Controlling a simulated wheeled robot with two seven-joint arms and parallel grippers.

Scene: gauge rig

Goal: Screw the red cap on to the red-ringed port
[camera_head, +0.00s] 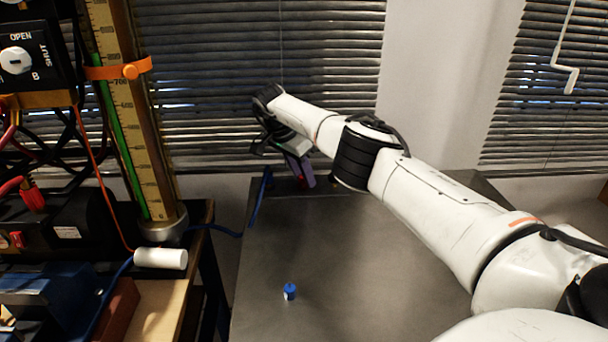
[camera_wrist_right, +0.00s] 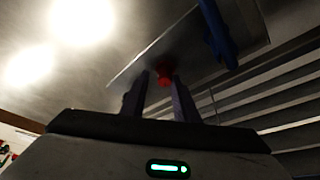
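A small red part (camera_wrist_right: 165,73) shows between or just past the fingertips of my right gripper (camera_wrist_right: 160,80) in the right wrist view. I cannot tell whether it is the red cap. The fingers stand apart, with a slight gap beside the red part. In the head view my right gripper (camera_head: 303,172) points down near the far left corner of the grey table, and its arm partly hides that area. The red-ringed port cannot be made out clearly. My left gripper is not in view.
A blue cap-like piece (camera_head: 289,291) stands on the front left of the grey table (camera_head: 345,255). A blue hose (camera_head: 250,215) runs by the table's left edge. A tall gauge column (camera_head: 145,130) and a cluttered bench stand at left. The table's middle is clear.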

